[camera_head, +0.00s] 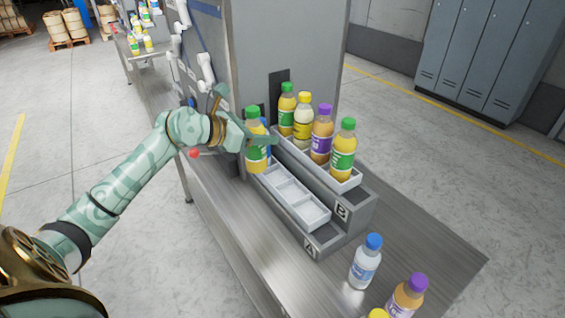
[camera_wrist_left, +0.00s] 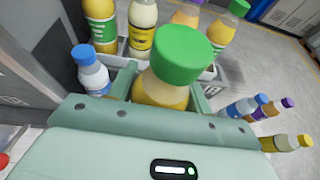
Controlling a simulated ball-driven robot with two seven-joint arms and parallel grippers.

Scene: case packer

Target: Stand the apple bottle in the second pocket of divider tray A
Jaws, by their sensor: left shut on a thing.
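The apple bottle (camera_head: 256,153), with a green cap, yellow juice and a green label, is upright in my left gripper (camera_head: 254,136). It also shows between the fingers in the left wrist view (camera_wrist_left: 166,75). The bottle is at the far end of divider tray A (camera_head: 312,247), the lower front tray. Whether its base rests in a pocket or hangs just above cannot be told. A blue-capped bottle (camera_wrist_left: 93,76) stands just beyond it, mostly hidden in the head view. The white pockets on the near side of the held bottle are empty. My right gripper is not in view.
Tray B (camera_head: 345,211), raised behind tray A, holds several bottles with green, yellow and purple caps. A blue-capped bottle (camera_head: 366,262) and a purple-capped bottle (camera_head: 405,298) stand on the near bench. A grey cabinet (camera_head: 285,50) rises behind. The bench's right corner is clear.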

